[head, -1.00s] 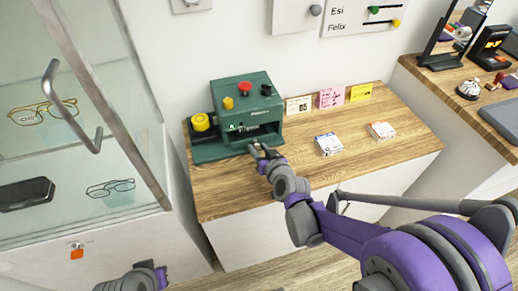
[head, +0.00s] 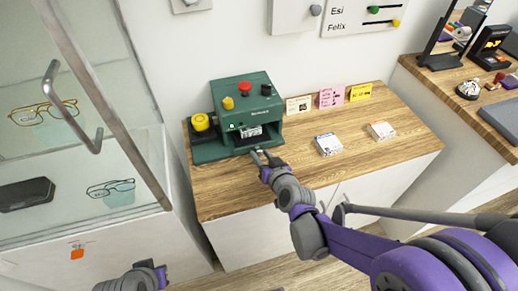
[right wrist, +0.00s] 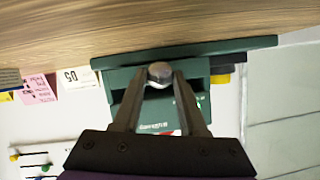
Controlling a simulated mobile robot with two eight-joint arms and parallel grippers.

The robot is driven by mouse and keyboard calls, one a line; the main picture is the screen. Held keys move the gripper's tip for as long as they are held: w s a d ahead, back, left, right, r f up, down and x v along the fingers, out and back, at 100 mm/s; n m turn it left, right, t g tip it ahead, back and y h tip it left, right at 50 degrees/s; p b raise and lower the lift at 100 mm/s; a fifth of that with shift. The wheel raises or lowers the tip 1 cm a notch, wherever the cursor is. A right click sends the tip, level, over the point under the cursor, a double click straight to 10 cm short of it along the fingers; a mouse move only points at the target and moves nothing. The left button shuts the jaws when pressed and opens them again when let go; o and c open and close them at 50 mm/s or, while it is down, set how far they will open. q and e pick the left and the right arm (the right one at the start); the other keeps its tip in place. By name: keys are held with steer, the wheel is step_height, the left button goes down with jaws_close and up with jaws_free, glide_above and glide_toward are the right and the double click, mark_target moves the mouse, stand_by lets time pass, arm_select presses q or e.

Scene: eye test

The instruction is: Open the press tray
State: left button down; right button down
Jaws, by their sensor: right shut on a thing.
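The green press (head: 243,105) stands at the left end of the wooden counter, with a wide green plate (head: 212,152) low at its front. A light grey patch shows in its dark front slot (head: 250,133). My right gripper (head: 262,154) is just in front of the plate. In the right wrist view its fingers are shut on a rounded silver knob (right wrist: 160,73), with the green press behind. The tray's own outline is hard to make out. My left gripper (head: 152,272) is at the bottom left, away from the press; its jaws are unclear.
A black box with a yellow button (head: 201,122) stands left of the press. Cards (head: 331,96) stand along the wall, and two small boxes (head: 328,144) (head: 382,131) lie to the right. A glass cabinet (head: 75,120) rises at the left. The counter's front middle is clear.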

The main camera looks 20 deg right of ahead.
steer(key=s, duration=0.8)
steer(key=shift+s+d, duration=0.1)
steer(key=shift+d, duration=0.05)
steer(key=shift+c, duration=2.2)
jaws_free()
steer(key=shift+p, duration=0.35)
